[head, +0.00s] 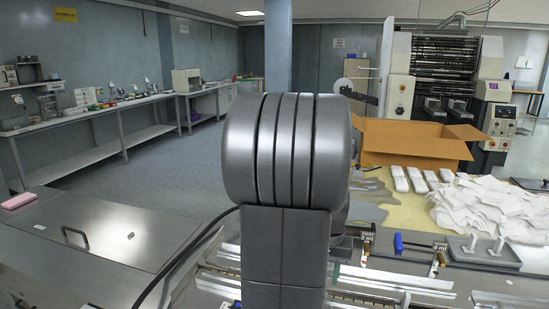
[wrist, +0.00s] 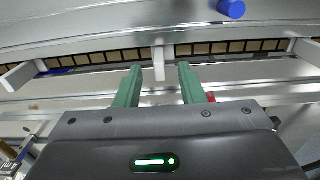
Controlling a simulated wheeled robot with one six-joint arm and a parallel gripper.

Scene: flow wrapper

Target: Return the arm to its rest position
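My arm (head: 287,150) stands large in the middle of the head view and hides what is behind it. My gripper is hidden in the head view. In the wrist view my gripper (wrist: 160,78) shows two green fingers held apart, with nothing held between them. A pale upright tab (wrist: 159,63) of the machine shows in the gap beyond the fingertips. The fingers point toward the metal bed of the flow wrapper (wrist: 90,90).
An open cardboard box (head: 415,143), white wrapped packs (head: 417,180) and a heap of white sheets (head: 490,208) lie on the right. A blue knob (wrist: 231,9) is at the wrist view's top. A steel cover (head: 95,245) is at left. Floor behind is clear.

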